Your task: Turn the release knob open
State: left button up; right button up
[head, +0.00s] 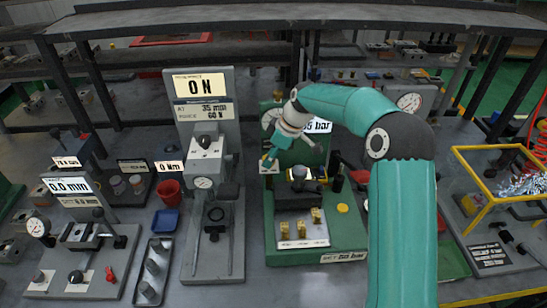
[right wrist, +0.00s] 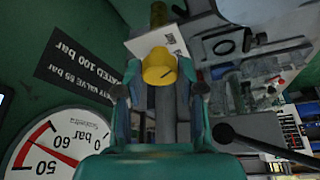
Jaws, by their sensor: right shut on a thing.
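My right gripper (head: 268,163) is at the upright green panel of the green valve stand (head: 345,240), left of its centre. In the head view the gripper hides the knob. A display (head: 318,126) on the stand reads about 55 bar, partly behind my arm. My left gripper is not in view.
A pressure gauge (right wrist: 60,145) is close beside the gripper. A black lever (head: 299,178) and brass parts (head: 300,223) stand in front of the panel.

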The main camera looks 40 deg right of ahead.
jog(key=shift+s+a+f+m+h+b, duration=0.15)
jog(key=shift+m+h+b, duration=0.25)
jog(key=shift+m+b, duration=0.6)
jog(key=m+b, duration=0.1)
jog(key=m, duration=0.1)
jog(key=m+t+h+b, duration=0.1)
jog(key=m, duration=0.1)
jog(key=shift+a+m+h, duration=0.2)
jog(key=shift+m+h, duration=0.1)
jog(key=m+h+b, duration=0.1)
jog(key=m+b, duration=0.1)
jog(key=m, duration=0.1)
jog(key=shift+a, duration=0.1)
jog(key=shift+m+g+h+b, duration=0.3)
jog(key=shift+m+h+b, duration=0.3)
jog(key=shift+m, duration=0.9)
jog(key=o, duration=1.1)
jog(key=shift+o, duration=0.2)
jog(key=shift+r, duration=0.2)
jog(key=shift+r, duration=0.4)
jog(key=v, duration=1.1)
jog(key=shift+a, duration=0.15)
